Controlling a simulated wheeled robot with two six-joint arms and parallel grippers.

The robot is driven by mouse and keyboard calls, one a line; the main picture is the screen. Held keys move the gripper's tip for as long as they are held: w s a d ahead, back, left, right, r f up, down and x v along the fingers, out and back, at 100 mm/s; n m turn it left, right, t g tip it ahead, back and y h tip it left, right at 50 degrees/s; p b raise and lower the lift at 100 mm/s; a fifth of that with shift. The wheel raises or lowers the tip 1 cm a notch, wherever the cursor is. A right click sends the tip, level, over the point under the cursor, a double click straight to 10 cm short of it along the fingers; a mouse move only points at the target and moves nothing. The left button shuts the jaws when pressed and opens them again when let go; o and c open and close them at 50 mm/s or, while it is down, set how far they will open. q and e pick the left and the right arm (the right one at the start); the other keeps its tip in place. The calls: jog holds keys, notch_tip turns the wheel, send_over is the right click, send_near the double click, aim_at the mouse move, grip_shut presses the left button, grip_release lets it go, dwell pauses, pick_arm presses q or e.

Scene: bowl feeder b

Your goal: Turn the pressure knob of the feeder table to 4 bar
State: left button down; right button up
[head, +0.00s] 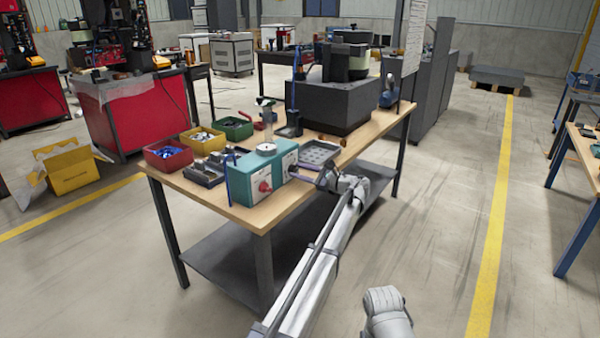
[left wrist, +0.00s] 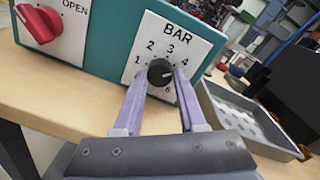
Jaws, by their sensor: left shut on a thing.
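The black pressure knob (left wrist: 160,72) sits on a white panel (left wrist: 178,38) marked BAR on the front of the teal feeder unit (left wrist: 112,48). Numbers 1, 2, 3 and 4 show around it, with a 6 below it. A small light mark on the knob faces right, roughly toward the 4; its exact setting is hard to read. My left gripper (left wrist: 161,78) is shut on the knob, one purple finger on each side. In the head view the left gripper (head: 305,174) reaches the teal unit (head: 254,179) from the right. My right gripper is not in view.
A red OPEN knob (left wrist: 38,24) is left of the dial. A grey tray (left wrist: 240,118) lies close on the right. The wooden table (head: 224,205) also holds red (head: 168,156), yellow (head: 203,139) and green (head: 232,125) bins and a dark bowl feeder base (head: 332,103).

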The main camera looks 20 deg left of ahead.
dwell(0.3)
pick_arm(q)
jog(key=shift+c, duration=2.4)
grip_release()
jog(key=shift+d, duration=0.1)
jog(key=v, duration=0.7)
jog(key=shift+d, duration=0.3)
jog(key=shift+s, duration=0.15)
